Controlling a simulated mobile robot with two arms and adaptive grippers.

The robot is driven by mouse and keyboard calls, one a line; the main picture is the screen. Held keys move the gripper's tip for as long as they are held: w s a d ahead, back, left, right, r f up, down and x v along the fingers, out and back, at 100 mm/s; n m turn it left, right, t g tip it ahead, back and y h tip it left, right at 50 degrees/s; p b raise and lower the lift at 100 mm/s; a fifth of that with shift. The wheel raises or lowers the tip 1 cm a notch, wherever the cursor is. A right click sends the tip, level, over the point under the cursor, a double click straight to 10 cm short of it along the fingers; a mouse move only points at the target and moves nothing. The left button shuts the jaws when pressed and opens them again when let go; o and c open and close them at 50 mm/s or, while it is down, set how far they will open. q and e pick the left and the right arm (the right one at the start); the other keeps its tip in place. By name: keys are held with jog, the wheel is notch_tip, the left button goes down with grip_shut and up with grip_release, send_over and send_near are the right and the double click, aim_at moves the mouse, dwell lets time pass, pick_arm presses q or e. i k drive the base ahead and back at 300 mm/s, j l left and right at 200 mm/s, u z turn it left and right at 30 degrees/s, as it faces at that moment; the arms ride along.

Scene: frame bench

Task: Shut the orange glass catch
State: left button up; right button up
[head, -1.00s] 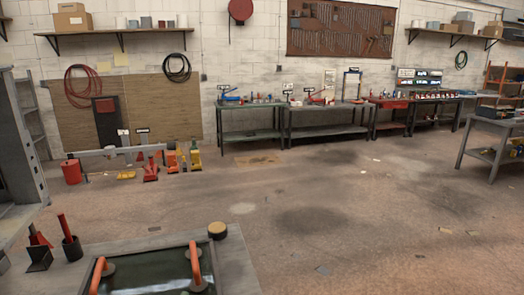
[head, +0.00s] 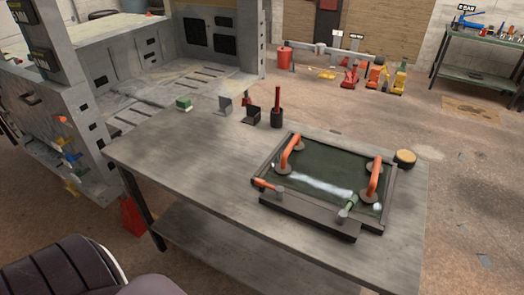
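The orange glass catch (head: 268,186) is a short orange-handled lever at the left end of the frame's front edge. It points out to the left, and I cannot tell whether it is shut. The frame (head: 298,209) is dark grey and holds a dark glass pane (head: 325,165) with a bright reflection streak. Two orange handles on round pads, a left one (head: 290,152) and a right one (head: 375,178), stand on the pane. Neither of my grippers is in view.
The grey bench (head: 200,168) is clear to the left of the frame. A dark cup with a red stick (head: 277,115), small dark holders (head: 252,115) and a green-topped block (head: 184,103) stand along its back edge. A round tan-topped item (head: 405,157) sits behind the frame's right corner.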

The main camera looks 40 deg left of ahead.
aim_at(262, 184)
jog(key=u, duration=1.05)
